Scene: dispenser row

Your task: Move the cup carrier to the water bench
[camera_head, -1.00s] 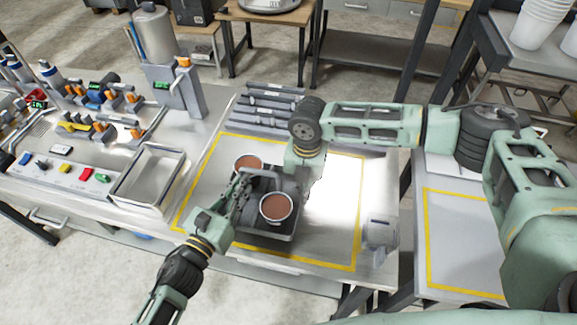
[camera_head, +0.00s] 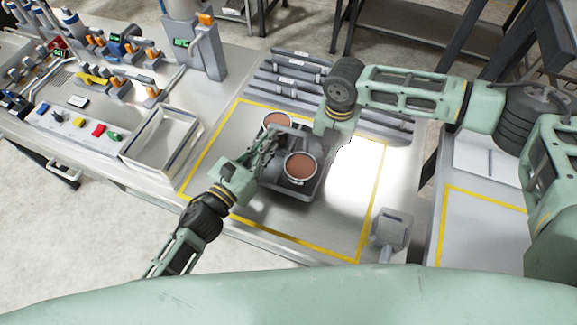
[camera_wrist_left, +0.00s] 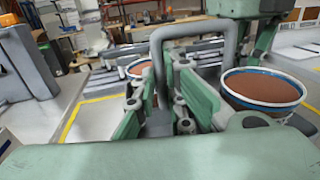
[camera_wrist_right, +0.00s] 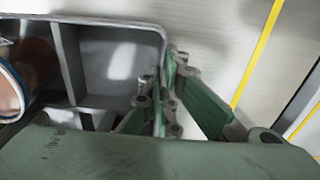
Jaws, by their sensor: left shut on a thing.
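The cup carrier (camera_head: 304,190) is a dark grey tray with a raised handle (camera_wrist_left: 192,28) and two cups of brown contents. One cup (camera_head: 300,167) is at the front right, the other (camera_head: 276,121) at the back left. The carrier is over the yellow-outlined area of a metal bench. My left gripper (camera_head: 262,150) is shut on the handle; in the left wrist view its fingers (camera_wrist_left: 165,85) are around the handle. My right gripper (camera_head: 328,132) is at the carrier's back right corner. In the right wrist view its fingers (camera_wrist_right: 172,80) are close by the rim; their grip is unclear.
An empty open metal tray (camera_head: 160,143) and a control panel (camera_head: 80,122) are left of the outline. Grey rails (camera_head: 300,68) lie behind, and a small grey device (camera_head: 391,228) is at the front right. Another yellow-outlined surface (camera_head: 480,225) lies right, across a gap.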

